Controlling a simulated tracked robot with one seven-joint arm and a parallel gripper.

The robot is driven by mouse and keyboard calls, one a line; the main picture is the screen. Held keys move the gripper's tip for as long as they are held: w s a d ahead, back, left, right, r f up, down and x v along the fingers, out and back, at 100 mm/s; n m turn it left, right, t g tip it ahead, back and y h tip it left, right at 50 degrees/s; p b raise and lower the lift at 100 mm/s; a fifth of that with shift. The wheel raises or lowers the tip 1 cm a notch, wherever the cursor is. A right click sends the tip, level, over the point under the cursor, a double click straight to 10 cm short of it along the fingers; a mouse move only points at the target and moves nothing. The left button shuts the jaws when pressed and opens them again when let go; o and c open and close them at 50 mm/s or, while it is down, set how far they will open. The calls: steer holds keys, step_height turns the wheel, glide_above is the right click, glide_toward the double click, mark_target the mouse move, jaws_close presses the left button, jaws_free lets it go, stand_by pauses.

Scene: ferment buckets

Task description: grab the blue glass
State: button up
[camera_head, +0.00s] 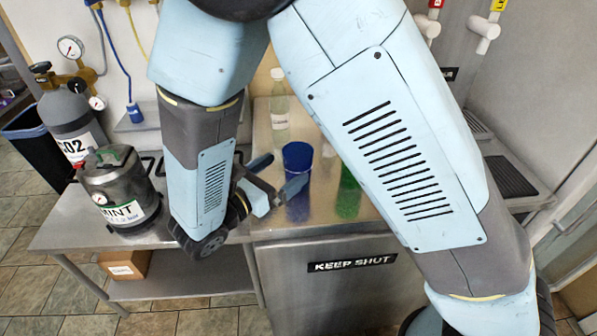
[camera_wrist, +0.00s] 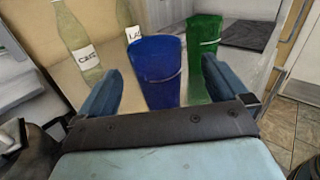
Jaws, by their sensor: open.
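The blue glass (camera_head: 298,164) stands upright on the metal counter in the head view, just right of my gripper (camera_head: 278,178). In the wrist view the blue glass (camera_wrist: 156,72) is in front of my gripper (camera_wrist: 162,88), between its two open fingers. The fingers look apart from the glass, and its base is partly hidden by the gripper body. A green glass (camera_wrist: 203,50) stands close to the right of the blue one, near the right finger. In the head view the green glass (camera_head: 348,192) is partly hidden behind my arm.
A labelled clear bottle (camera_wrist: 78,42) stands back left in the wrist view, with a second bottle (camera_wrist: 129,22) behind the blue glass. A metal keg (camera_head: 118,190) marked MINT and a CO2 cylinder (camera_head: 72,122) stand left in the head view.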

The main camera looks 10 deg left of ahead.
mark_target(307, 153)
steer(key=shift+a+f+x, duration=0.1)
steer(key=shift+f+x, duration=0.05)
steer(key=shift+x, duration=0.95)
steer(key=shift+a+f+x, duration=0.1)
steer(key=shift+f+x, duration=0.05)
steer(key=shift+x, duration=0.95)
steer(key=shift+a+f+x, duration=0.1)
steer(key=shift+f+x, duration=0.1)
steer(key=shift+x, duration=0.9)
steer(key=shift+w, duration=0.2)
steer(key=shift+c, duration=0.5)
steer(key=c, duration=1)
